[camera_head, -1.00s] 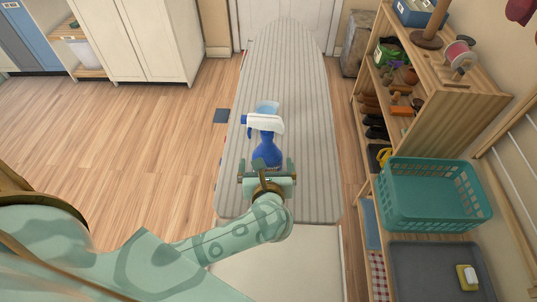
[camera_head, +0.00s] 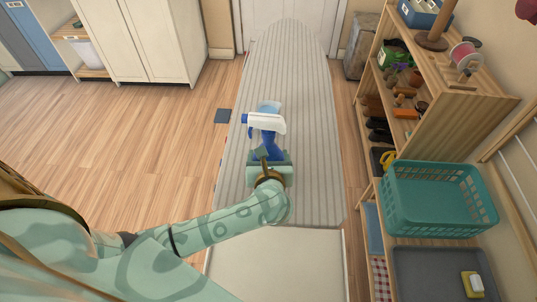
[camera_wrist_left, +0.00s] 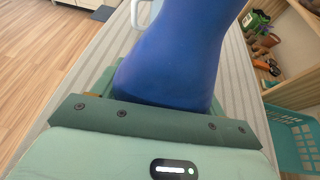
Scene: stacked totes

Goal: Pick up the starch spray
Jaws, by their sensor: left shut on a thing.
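The starch spray (camera_head: 269,144) is a blue bottle with a white and blue trigger head. It stands upright near the middle of the striped ironing board (camera_head: 290,85). My left gripper (camera_head: 268,157) comes from the near side and is shut on the bottle's lower body, hiding part of it. In the left wrist view the blue starch spray (camera_wrist_left: 175,55) fills the space just past the gripper's edge, with the white trigger at upper left. I cannot tell whether its base touches the board. My right gripper is not in view.
A wooden shelf (camera_head: 465,105) with several small items stands to the right. A teal basket (camera_head: 440,200) and a grey tray (camera_head: 425,270) sit at its near end. White cabinets (camera_head: 150,40) stand at the back left. The board around the bottle is clear.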

